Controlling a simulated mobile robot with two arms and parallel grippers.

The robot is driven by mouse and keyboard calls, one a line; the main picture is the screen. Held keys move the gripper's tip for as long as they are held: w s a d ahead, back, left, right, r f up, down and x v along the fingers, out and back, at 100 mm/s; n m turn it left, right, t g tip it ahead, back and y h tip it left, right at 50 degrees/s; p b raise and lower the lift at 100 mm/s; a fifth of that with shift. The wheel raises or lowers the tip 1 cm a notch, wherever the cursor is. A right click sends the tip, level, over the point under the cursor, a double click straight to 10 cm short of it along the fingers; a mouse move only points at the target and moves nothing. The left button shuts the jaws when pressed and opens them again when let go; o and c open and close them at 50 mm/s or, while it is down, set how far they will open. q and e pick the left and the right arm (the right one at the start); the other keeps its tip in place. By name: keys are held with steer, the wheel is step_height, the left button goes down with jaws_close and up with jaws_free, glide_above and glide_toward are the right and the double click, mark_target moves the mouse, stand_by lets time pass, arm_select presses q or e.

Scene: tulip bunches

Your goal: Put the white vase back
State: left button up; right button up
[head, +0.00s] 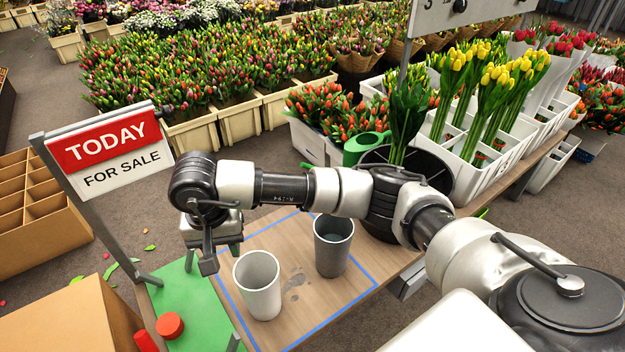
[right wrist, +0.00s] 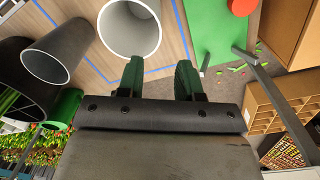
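The white vase (head: 258,284) stands upright and empty on the wooden table, inside a blue tape outline. It also shows in the right wrist view (right wrist: 129,30), mouth toward the camera, just beyond my fingertips. A dark grey vase (head: 333,246) stands upright to its right and farther back; it shows in the right wrist view too (right wrist: 56,52). My right gripper (head: 212,254) is over the left part of the table, up and left of the white vase. Its green-padded fingers (right wrist: 160,78) are apart with nothing between them. My left gripper does not show.
A green mat (head: 188,312) with a red round object (head: 170,325) lies left of the outline. A TODAY FOR SALE sign (head: 110,148) stands at the left edge. A black bucket (head: 440,172), a green watering can (head: 362,148) and white tulip crates (head: 470,178) stand behind.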

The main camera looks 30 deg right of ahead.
steer(key=s+a+r+m+g+y, duration=0.1)
steer(key=s+a+m+y, duration=0.1)
steer(key=s+a+y, duration=0.4)
steer(key=s+a+r+m+g+y, duration=0.1)
steer(key=s+a+g+y, duration=0.1)
steer(key=a+y, duration=0.35)
steer(key=s+a+r+m+y, duration=0.2)
steer(key=a+r+m+y, duration=0.3)
steer(key=r+m+y, duration=0.15)
steer(key=w+d+r+m+t+y, duration=0.1)
steer(key=w+d+r+m+t, duration=0.25)
steer(key=m+t, duration=0.55)
steer(key=w+d+r+m+t+y, duration=0.2)
steer(key=d+r+m+t, duration=0.15)
steer(key=m+t, duration=0.55)
steer(key=w+d+f+m+t+h, duration=0.1)
steer(key=d+f+m+h, duration=0.8)
steer(key=m, duration=0.5)
steer(key=w+d+f+m+t+h, duration=0.1)
steer(key=d+f+m+h, duration=0.5)
steer(key=m+h, duration=0.6)
steer(key=s+d+f+m+g, duration=0.3)
steer(key=s+f+m+g, duration=0.2)
steer(key=s, duration=0.4)
steer(key=s+d+f+m+g, duration=0.3)
steer(key=s+f+m+g, duration=0.3)
steer(key=s+f+g, duration=0.2)
steer(key=shift+s+d+f+y, duration=0.25)
steer(key=shift+s+f+y, duration=0.1)
steer(key=shift+s, duration=0.9)
